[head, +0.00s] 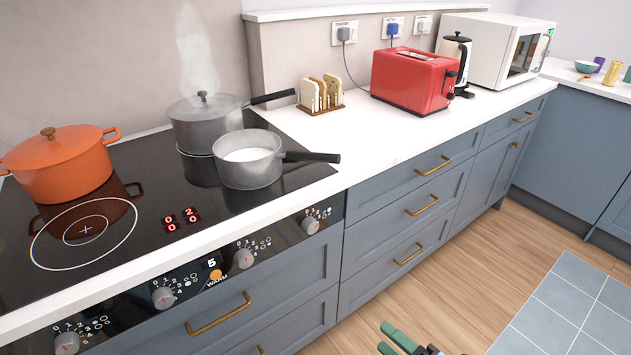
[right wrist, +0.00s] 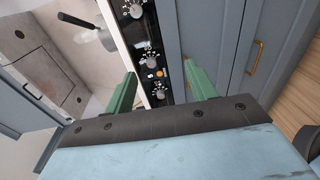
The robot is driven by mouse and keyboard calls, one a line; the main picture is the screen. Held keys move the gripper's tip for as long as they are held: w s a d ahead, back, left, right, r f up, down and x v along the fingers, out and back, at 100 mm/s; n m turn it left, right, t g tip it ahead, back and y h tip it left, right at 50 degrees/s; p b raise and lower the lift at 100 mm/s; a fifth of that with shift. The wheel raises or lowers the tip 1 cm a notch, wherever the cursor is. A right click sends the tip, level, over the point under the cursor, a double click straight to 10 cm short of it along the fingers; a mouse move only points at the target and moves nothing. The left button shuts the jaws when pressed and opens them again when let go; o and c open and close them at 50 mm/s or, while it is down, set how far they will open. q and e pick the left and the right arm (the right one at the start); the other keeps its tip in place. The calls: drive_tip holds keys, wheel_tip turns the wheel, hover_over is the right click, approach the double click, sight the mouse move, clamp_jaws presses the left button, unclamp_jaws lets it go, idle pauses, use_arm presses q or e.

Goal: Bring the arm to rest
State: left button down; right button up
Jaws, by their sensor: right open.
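My right gripper (head: 398,338) shows at the bottom edge of the head view, low in front of the drawer fronts and over the wooden floor. Only its green fingers and a bit of dark body are in the picture. In the right wrist view the gripper (right wrist: 159,70) has its two green fingers spread wide apart with nothing between them. Beyond the fingers is the hob's control panel (right wrist: 149,40) with its knobs. My left gripper is in neither view.
An orange pot (head: 58,165), a steaming lidded grey pot (head: 206,125) and an open saucepan (head: 247,170) stand on the black hob. A toast rack (head: 321,96), red toaster (head: 412,82), kettle (head: 455,58) and white microwave (head: 490,45) stand right. Brass handles (head: 218,315) jut from the drawers.

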drive_tip(key=s+d+f+m+g+h, duration=0.1)
drive_tip(key=s+d+f+m+h, duration=0.15)
drive_tip(key=d+f, duration=0.55)
drive_tip(key=s+d+f+m+g+h, duration=0.1)
drive_tip(key=d+f+m+h, duration=0.35)
drive_tip(key=d, duration=0.65)
drive_tip(key=s+d+f+m+g+h, duration=0.1)
drive_tip(key=s+d+f+m+h, duration=0.15)
drive_tip(key=d+f, duration=0.55)
drive_tip(key=s+d+f+m+g+h, duration=0.4)
drive_tip(key=s+d+m+g, duration=0.15)
drive_tip(key=s+d, duration=0.65)
drive_tip(key=s+d+f+m+g+h, duration=0.35)
drive_tip(key=s+d+m, duration=0.45)
drive_tip(key=s, duration=0.5)
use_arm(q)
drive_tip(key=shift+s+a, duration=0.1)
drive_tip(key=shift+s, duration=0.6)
use_arm(e)
drive_tip(key=s+a+f+y, duration=0.1)
drive_tip(key=a+f, duration=0.4)
drive_tip(key=a, duration=0.9)
drive_tip(key=a+f+y, duration=0.4)
drive_tip(key=a+f, duration=0.1)
drive_tip(key=a, duration=1)
drive_tip(key=shift+s+a, duration=0.2)
drive_tip(key=shift+s, duration=0.2)
